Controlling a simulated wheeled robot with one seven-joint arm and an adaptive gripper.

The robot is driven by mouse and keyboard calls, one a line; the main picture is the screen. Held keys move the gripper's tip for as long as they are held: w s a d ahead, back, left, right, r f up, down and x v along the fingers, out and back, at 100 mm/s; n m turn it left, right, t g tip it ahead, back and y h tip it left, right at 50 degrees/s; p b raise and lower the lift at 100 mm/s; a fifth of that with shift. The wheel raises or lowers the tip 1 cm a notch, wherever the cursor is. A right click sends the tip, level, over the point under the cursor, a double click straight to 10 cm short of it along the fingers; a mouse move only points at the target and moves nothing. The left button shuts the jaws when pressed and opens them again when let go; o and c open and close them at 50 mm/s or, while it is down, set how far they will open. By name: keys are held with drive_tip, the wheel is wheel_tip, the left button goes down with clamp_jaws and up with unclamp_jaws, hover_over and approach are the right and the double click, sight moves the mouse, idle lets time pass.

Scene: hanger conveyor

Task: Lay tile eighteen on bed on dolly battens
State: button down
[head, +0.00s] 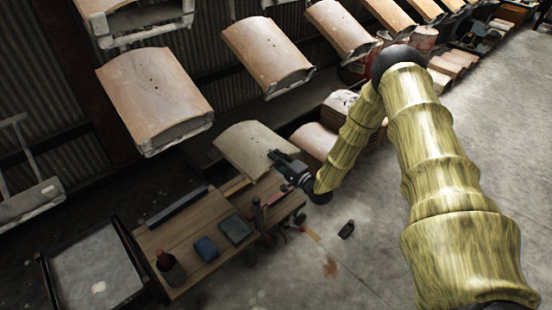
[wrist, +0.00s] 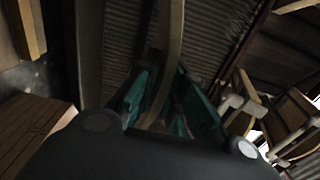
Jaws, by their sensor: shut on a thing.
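My gripper (head: 279,158) is shut on the edge of a pale curved clay tile (head: 248,146), held tilted just above and behind the wooden bench. In the wrist view my gripper (wrist: 165,95) has its green fingers on either side of the tile's thin curved edge (wrist: 171,55). No number on the tile is readable. Another curved tile (head: 313,140) is behind my gripper, partly hidden by my arm. More tiles (head: 455,64) lie in a row at the far right. I cannot tell which surface is the dolly's battens.
Tiles hang on conveyor carriers overhead, including a near one (head: 155,92) and another (head: 268,54). The wooden bench (head: 165,238) holds a blue block (head: 205,249), a dark block (head: 235,229) and a brush pot (head: 170,268). A grey-topped stand (head: 93,275) is at left. Floor at right is open.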

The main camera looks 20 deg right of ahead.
wheel_tip(320, 180, down, 18)
drive_tip(key=b, duration=1.8)
drive_tip(key=shift+f, duration=0.15)
drive_tip(key=shift+f+b, duration=0.2)
drive_tip(key=shift+b, duration=0.1)
drive_tip(key=shift+f+b, duration=2.15)
drive_tip(key=shift+f, duration=1)
drive_tip(key=c, duration=1.4)
unclamp_jaws()
drive_tip(key=shift+c, duration=0.2)
drive_tip(key=shift+s+f, duration=0.1)
drive_tip(key=shift+f, duration=0.1)
drive_tip(key=v, duration=1.1)
drive_tip(key=shift+s+d, duration=0.2)
drive_tip(key=shift+s, duration=0.2)
drive_tip(key=shift+r, duration=0.1)
